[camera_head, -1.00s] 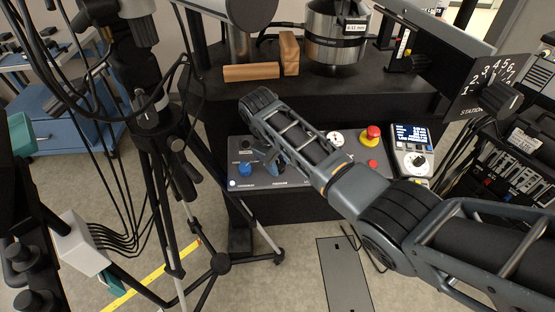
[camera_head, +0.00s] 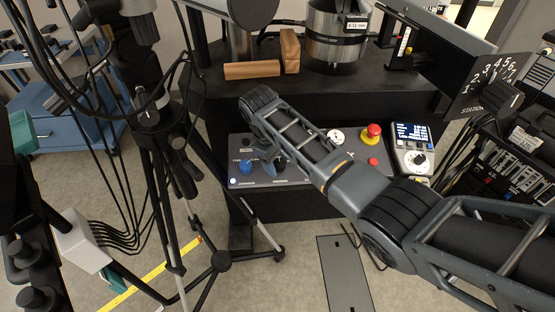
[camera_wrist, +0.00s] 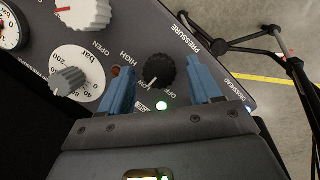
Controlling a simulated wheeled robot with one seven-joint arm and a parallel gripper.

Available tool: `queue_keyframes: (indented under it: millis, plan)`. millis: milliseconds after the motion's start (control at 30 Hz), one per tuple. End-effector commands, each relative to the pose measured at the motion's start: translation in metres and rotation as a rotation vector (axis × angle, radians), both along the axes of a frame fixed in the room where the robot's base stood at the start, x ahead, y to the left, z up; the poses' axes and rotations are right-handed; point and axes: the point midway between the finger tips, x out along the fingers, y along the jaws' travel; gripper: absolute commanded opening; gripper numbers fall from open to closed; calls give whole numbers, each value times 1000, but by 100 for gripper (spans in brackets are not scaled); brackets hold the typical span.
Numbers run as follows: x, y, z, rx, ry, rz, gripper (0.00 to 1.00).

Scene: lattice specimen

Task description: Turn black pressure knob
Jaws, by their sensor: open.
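The black pressure knob (camera_wrist: 160,71) is a ribbed round knob on the grey panel, beside the printed words PRESSURE, OFF, LOW and HIGH in the wrist view. My gripper (camera_wrist: 160,68) is open, with one blue finger on each side of the knob and a visible gap to both. I cannot tell how deep the fingertips reach along the knob. In the head view the knob (camera_head: 280,165) is small, low on the sloped control panel (camera_head: 318,178), and my arm comes over the panel from the right and hides part of it.
A grey knob (camera_wrist: 68,80) and a gauge lie on the panel. A red emergency button (camera_head: 373,132) and a handheld controller (camera_head: 412,148) are to the right. A tripod (camera_head: 170,150) stands close on the left.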

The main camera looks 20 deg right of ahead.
Motion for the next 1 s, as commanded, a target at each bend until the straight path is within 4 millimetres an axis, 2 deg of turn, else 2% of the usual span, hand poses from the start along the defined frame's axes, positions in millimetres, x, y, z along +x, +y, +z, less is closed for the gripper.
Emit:
queue_keyframes:
  millis: [167, 400, 600, 1000]
  plan:
    - [0, 2, 9, 1, -2, 0, 63]
    - [0, 11, 46, 0, -3, 2, 63]
    - [-1, 16, 70, 0, -2, 0, 63]
    - [-2, 17, 76, 0, 0, 0, 63]
